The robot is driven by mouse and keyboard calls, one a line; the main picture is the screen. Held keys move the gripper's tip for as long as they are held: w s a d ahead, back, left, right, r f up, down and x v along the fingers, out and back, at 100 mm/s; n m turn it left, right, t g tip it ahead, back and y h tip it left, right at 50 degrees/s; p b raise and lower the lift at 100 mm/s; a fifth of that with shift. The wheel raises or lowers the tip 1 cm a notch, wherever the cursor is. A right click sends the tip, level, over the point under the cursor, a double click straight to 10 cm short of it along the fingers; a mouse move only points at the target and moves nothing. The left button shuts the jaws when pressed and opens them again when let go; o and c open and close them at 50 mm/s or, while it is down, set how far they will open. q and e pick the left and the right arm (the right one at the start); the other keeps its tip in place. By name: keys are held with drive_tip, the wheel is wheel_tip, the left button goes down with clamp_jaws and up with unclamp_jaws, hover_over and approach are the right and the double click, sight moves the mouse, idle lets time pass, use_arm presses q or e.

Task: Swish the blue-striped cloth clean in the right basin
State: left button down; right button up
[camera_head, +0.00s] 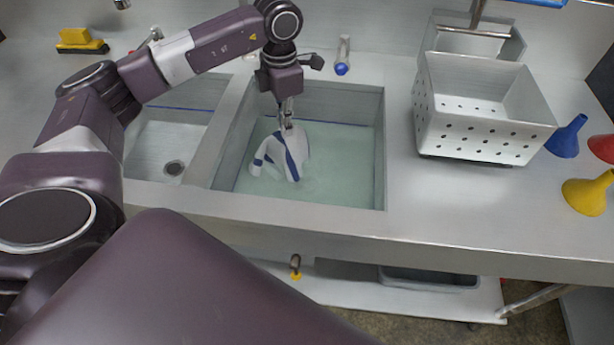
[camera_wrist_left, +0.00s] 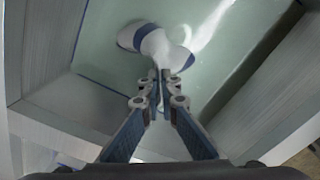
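The blue-striped cloth (camera_head: 283,153) is white with blue bands and hangs bunched from my left gripper (camera_head: 287,122). Its lower part lies in the pale green water of the right basin (camera_head: 385,150). In the left wrist view the fingers of my left gripper (camera_wrist_left: 158,78) are closed together on the cloth (camera_wrist_left: 160,46), with the water around it. The part of the cloth between the fingertips is hidden. My right gripper is not in view.
The left basin (camera_head: 190,135) is empty, with a drain showing. A perforated white bin (camera_head: 480,125) stands on the counter to the right, beside blue, red and yellow funnels (camera_head: 587,194). A blue-ended tap (camera_head: 342,60) is behind the right basin. A yellow brush (camera_head: 80,40) lies at the back left.

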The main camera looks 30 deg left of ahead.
use_arm(q)
drive_tip(key=w+d+r+p, duration=0.1)
drive_tip(key=d+r+p, duration=0.1)
drive_tip(key=r+p, duration=0.7)
drive_tip(key=w+d+r+p, duration=0.1)
drive_tip(key=d+r+p, duration=0.2)
drive_tip(key=r+p, duration=0.6)
wheel_tip(320, 180, up, 9)
drive_tip(key=shift+r, duration=0.1)
drive_tip(key=shift+w+r, duration=0.1)
idle(0.3)
